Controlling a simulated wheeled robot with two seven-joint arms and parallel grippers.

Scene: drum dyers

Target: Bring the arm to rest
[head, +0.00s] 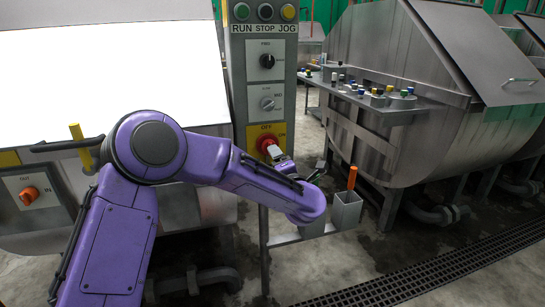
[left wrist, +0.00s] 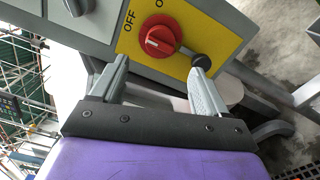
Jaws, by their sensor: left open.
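My left arm comes in from the left in the head view, bent at its purple elbow, and reaches the control panel post. My left gripper (head: 279,155) is close to the red rotary switch (head: 268,144) on its yellow plate, partly hiding it. In the left wrist view my left gripper (left wrist: 160,75) has its two grey fingers apart with nothing between them. The red switch (left wrist: 160,40) shows beyond the fingertips, beside the OFF mark. I cannot tell how far the fingertips are from it. My right gripper is not in view.
Below right, a grey holder (head: 346,212) has an orange-handled tool (head: 352,178). A metal drum (head: 440,90) and a shelf of small bottles (head: 385,95) stand to the right. A floor grate (head: 430,275) lies in front.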

